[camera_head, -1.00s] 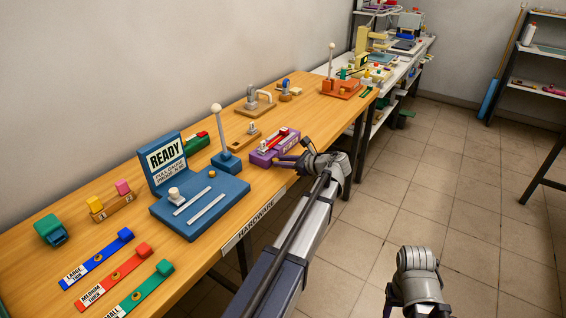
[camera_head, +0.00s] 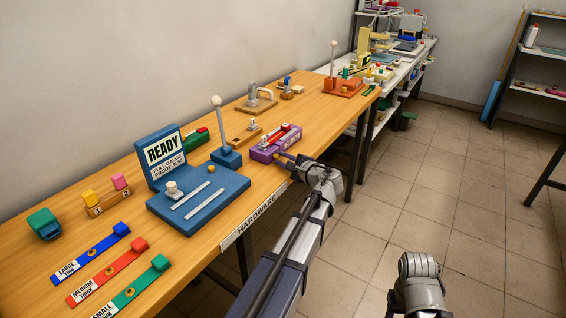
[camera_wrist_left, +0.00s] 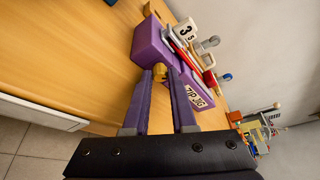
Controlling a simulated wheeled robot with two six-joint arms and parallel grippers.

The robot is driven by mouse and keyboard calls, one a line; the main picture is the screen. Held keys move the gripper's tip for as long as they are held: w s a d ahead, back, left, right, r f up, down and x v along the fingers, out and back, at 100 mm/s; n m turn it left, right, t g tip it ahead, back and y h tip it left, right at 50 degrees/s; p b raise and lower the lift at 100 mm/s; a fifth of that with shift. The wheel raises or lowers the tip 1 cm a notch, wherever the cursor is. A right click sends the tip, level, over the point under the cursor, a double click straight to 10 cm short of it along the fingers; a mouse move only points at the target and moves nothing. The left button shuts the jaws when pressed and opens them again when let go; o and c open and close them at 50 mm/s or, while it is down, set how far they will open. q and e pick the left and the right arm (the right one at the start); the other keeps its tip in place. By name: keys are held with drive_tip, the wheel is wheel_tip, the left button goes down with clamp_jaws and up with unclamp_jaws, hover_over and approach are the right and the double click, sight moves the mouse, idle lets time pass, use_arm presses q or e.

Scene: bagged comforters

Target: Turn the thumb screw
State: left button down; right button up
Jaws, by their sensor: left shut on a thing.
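The thumb screw (camera_wrist_left: 159,72) is a small brass-yellow knob on the near end of the purple zip jig (camera_wrist_left: 150,42). The jig also shows on the wooden bench in the head view (camera_head: 268,153). My left gripper (camera_head: 285,159) reaches it from the bench's front edge. In the left wrist view its two purple fingers (camera_wrist_left: 161,80) are shut on the thumb screw, one on each side. The screw is hidden by the fingers in the head view. My right arm shows at the lower right of the head view, but its fingers are not visible.
A blue fixture with a READY sign (camera_head: 195,205) stands left of the jig. A blue base with a white-knobbed lever (camera_head: 226,157) is close beside the jig. Blue, red and green gauges (camera_head: 106,273) lie front left. An orange lever fixture (camera_head: 343,87) stands farther back.

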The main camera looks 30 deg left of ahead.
use_arm(q)
drive_tip(key=shift+s+f+n, duration=0.1)
drive_tip(key=shift+n, duration=0.2)
idle(0.4)
drive_tip(key=c, duration=0.7)
unclamp_jaws()
drive_tip(key=shift+c, duration=0.2)
